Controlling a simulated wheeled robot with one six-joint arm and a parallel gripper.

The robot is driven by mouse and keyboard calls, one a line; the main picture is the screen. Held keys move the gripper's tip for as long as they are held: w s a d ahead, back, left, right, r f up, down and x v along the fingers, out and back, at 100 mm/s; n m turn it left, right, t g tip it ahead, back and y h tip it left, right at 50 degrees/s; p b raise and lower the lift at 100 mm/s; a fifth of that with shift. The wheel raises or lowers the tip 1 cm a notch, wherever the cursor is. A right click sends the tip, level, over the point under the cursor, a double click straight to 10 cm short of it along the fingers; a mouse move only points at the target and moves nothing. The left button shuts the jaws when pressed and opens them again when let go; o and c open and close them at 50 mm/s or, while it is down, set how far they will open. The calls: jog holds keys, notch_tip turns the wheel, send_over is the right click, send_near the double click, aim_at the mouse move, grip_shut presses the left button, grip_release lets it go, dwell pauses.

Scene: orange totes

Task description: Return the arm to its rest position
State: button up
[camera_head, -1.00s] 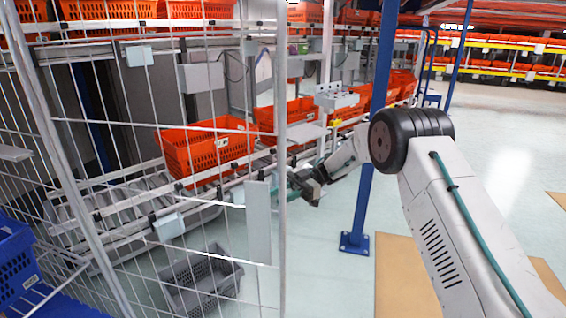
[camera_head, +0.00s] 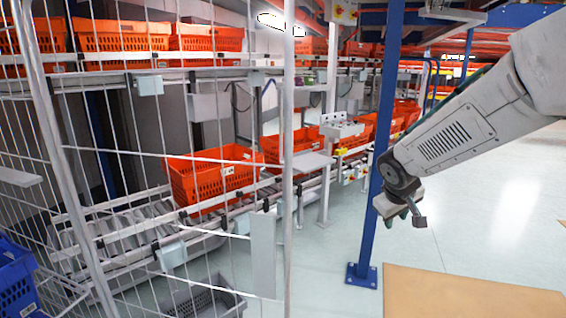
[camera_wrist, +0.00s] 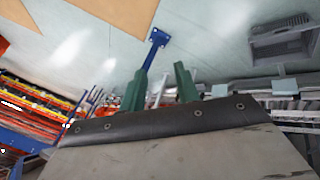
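My gripper (camera_head: 414,213) hangs in free air at the end of my folded arm, just right of the blue post in the head view. In the wrist view its two green fingers (camera_wrist: 160,88) stand apart with nothing between them. My arm reaches in from the upper right and slopes down to the left. In the head view the fingers are small and partly hidden by the wrist.
A blue post (camera_head: 366,225) stands close to the left of my gripper. An orange tote (camera_head: 213,178) sits on the roller rack behind the wire mesh. A grey crate (camera_head: 205,303) lies on the floor. Open floor (camera_head: 480,225) spreads to the right.

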jog(key=s+a+r+m+g+y, duration=0.1)
jog(key=s+r+m+g, duration=0.1)
jog(key=s, duration=1.5)
jog(key=s+a+r+m+g+y, duration=0.1)
jog(key=s+r, duration=0.3)
jog(key=s, duration=1.4)
jog(key=shift+s+m+g+y, duration=0.2)
jog(key=shift+m+g+y, duration=0.2)
jog(key=shift+m+y, duration=0.15)
jog(key=shift+r, duration=0.1)
